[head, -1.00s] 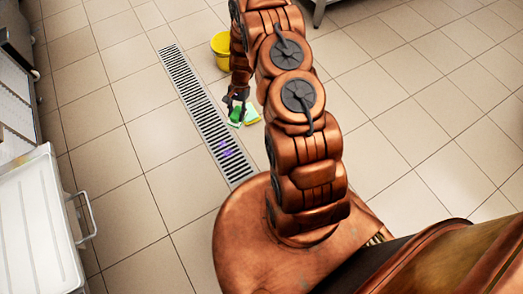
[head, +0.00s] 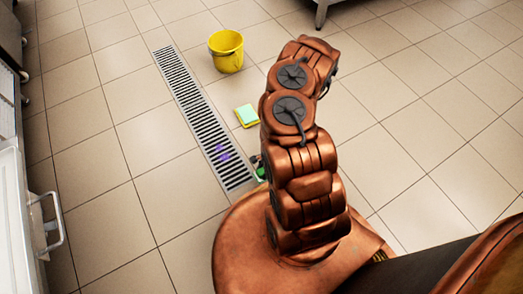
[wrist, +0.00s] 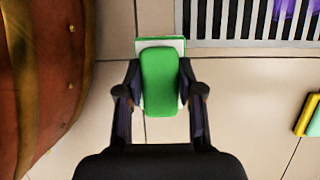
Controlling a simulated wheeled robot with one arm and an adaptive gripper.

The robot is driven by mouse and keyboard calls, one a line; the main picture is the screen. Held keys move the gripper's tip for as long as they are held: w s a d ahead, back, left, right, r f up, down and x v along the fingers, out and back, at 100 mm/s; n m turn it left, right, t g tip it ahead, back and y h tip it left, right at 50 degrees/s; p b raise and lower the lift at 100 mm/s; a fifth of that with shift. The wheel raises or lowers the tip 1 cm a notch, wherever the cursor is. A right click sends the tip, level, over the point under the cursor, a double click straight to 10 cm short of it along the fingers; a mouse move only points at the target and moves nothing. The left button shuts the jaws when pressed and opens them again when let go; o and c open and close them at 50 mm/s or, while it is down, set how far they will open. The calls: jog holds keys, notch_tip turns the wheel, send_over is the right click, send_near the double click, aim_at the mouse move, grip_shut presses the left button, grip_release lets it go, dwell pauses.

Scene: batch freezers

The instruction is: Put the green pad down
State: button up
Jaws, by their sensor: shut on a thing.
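The green pad (wrist: 160,80) is between the two fingers of my gripper (wrist: 160,98) in the wrist view. A pale piece with a green edge (wrist: 160,42) shows under and beyond it; I cannot tell whether it is part of the pad or a separate thing. In the head view only a sliver of the green pad (head: 260,172) shows, beside my arm near the drain's near end. My arm hides most of the gripper there. The pad's height above the floor is unclear.
A floor drain grate (head: 190,100) with purple marks (head: 218,152) runs along the left. A yellow and pale green pad (head: 247,115) lies on the tiles, also in the wrist view (wrist: 306,115). A yellow bucket (head: 227,52) stands behind. Tiles left of the drain are clear.

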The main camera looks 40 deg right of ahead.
jog(key=w+d+b, duration=0.1)
jog(key=w+d, duration=0.1)
jog(key=w, duration=0.2)
jog(key=w+d+f+b, duration=0.1)
jog(key=w+d, duration=0.2)
jog(key=w, duration=0.2)
jog(key=w+d+b, duration=0.1)
jog(key=w+d, duration=0.2)
jog(key=w, duration=0.1)
jog(key=shift+w+d+f, duration=0.15)
jog(key=shift+w+f, duration=0.2)
jog(key=shift+f, duration=0.05)
jog(key=shift+f+b, duration=0.8)
jog(key=shift+f, duration=0.85)
jog(key=shift+f, duration=0.1)
jog(key=o, duration=1)
